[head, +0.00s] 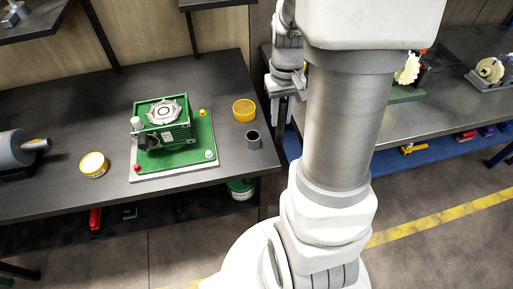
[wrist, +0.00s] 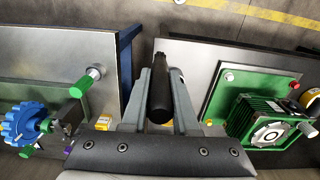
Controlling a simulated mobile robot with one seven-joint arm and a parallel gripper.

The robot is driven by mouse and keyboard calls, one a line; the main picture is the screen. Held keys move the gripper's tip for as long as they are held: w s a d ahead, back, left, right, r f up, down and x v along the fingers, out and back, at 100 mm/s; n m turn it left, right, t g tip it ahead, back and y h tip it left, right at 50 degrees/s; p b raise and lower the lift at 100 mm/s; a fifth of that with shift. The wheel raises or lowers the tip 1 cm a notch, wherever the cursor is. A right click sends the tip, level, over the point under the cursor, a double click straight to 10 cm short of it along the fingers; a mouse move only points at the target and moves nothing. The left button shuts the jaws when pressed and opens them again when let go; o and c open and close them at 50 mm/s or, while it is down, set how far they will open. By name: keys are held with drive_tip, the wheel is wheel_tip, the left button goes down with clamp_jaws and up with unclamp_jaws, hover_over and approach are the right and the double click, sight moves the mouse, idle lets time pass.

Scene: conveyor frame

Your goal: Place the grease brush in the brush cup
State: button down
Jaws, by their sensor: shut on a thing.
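My gripper (wrist: 160,78) is shut on a dark, rounded bar, which I take to be the grease brush (wrist: 160,95); it lies between the two grey fingers in the wrist view. In the head view my gripper (head: 300,82) is partly hidden by my own arm, beyond the right edge of the left bench. A small dark grey open cup, likely the brush cup (head: 253,141), stands upright near that bench's right edge. The gripper is apart from it. I cannot make out the cup in the wrist view.
A green gearbox (head: 163,125) on a green plate stands left of the cup. A yellow tin (head: 243,110) is just behind the cup, and another yellow tin (head: 94,164) is farther left. A second bench (head: 375,128) stands right, past a gap.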

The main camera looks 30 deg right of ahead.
drive_tip(key=w+a+f, duration=0.2)
drive_tip(key=w+f, duration=0.8)
drive_tip(key=f, duration=0.1)
drive_tip(key=shift+a+f, duration=0.35)
drive_tip(key=shift+a, duration=0.05)
drive_tip(key=shift+b, duration=0.35)
drive_tip(key=shift+f, duration=0.25)
drive_tip(key=c, duration=0.7)
unclamp_jaws()
drive_tip(key=shift+r, duration=0.1)
drive_tip(key=shift+r, duration=0.1)
